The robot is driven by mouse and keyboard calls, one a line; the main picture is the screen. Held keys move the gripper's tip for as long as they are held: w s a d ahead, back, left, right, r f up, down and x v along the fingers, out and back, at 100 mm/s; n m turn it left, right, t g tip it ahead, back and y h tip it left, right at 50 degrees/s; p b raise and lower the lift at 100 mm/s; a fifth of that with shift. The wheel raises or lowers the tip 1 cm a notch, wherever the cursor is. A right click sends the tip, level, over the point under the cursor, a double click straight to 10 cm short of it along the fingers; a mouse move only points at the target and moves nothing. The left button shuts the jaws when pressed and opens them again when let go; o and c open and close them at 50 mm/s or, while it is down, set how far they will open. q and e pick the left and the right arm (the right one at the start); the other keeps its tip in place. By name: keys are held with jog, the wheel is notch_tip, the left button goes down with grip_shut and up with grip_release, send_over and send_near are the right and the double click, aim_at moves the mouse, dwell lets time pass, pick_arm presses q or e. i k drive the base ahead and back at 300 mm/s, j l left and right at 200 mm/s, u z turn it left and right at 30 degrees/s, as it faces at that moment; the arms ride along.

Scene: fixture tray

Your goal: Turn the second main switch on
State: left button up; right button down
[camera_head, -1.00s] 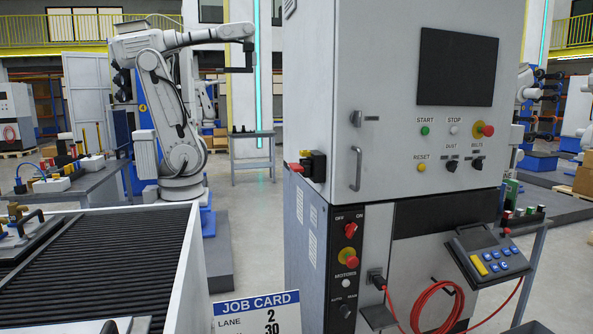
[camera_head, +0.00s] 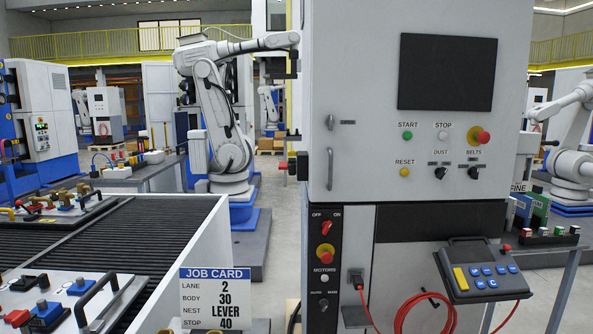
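A grey control cabinet (camera_head: 360,170) stands right of centre. On its lower dark strip is a red rotary switch (camera_head: 326,228) under the labels OFF and ON; its exact setting is too small to tell. Neither of my grippers is in view.
A conveyor with black rollers (camera_head: 75,240) and a white side wall fills the left. A job card (camera_head: 214,300) stands in front. A keypad pendant (camera_head: 483,270) sits on the cabinet's right, with a red cable (camera_head: 425,312) coiled below. Robot arms stand behind.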

aim_at(291, 165)
jog(key=i+l+u, duration=0.1)
jog(key=l, duration=0.25)
jog(key=i+l+u, duration=0.15)
jog(key=l, duration=0.25)
jog(key=i+l+u, duration=0.1)
jog(key=l, duration=0.3)
jog(key=i+l+u, duration=0.1)
jog(key=l, duration=0.35)
jog(key=i, duration=0.1)
